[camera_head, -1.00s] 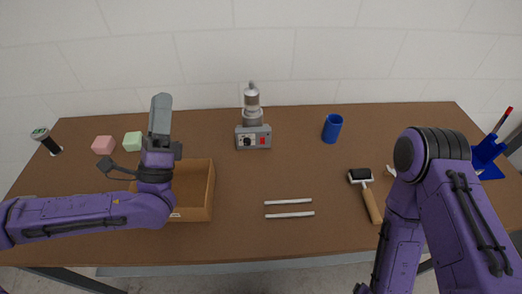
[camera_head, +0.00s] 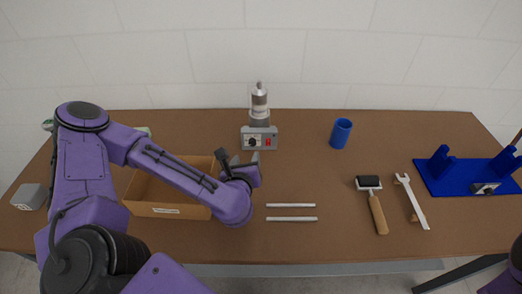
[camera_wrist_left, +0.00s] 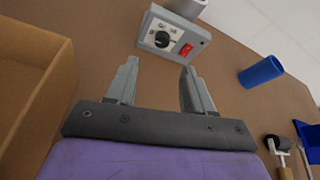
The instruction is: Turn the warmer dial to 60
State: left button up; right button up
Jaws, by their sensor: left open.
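The warmer (camera_head: 259,137) is a grey box with a silver bottle-like top, standing at the back middle of the table. Its front has a black dial (camera_wrist_left: 163,41) and a red switch (camera_wrist_left: 186,49), both clear in the left wrist view. The dial is too small for me to read its setting. My left gripper (camera_head: 238,160) is in front of the warmer, just short of it. In the left wrist view the left gripper (camera_wrist_left: 157,80) is open and empty, its two fingers apart and pointing toward the warmer's front. My right gripper is not seen.
An open cardboard box (camera_head: 170,209) sits left of the left gripper. A blue cup (camera_head: 341,133) stands right of the warmer. Two metal rods (camera_head: 291,212), a roller (camera_head: 375,207), a wrench (camera_head: 411,200) and a blue stand (camera_head: 465,172) lie on the table.

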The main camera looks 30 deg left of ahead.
aim_at(253, 144)
pick_arm(q)
jog(key=w+f+b, duration=0.1)
jog(key=w+a+f+b, duration=0.1)
jog(key=w+b, duration=0.1)
jog(key=shift+a+f, duration=0.2)
jog(key=shift+f, duration=0.05)
jog(key=shift+w+a+r+p, duration=0.2)
jog(key=shift+w+p, duration=0.1)
jog(key=shift+w, duration=0.2)
jog(key=shift+w+a+r+p, duration=0.1)
jog(key=shift+w+r+p, duration=0.15)
jog(key=shift+w, duration=0.2)
jog(key=x, duration=0.2)
jog(key=shift+w+f+p, duration=0.25)
jog(key=shift+w+p, duration=0.1)
jog(key=shift+w+a+f, duration=0.3)
jog(key=shift+a, duration=0.05)
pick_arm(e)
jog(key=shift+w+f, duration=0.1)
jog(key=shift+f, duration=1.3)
pick_arm(q)
grip_shut()
jog(key=shift+d, duration=0.15)
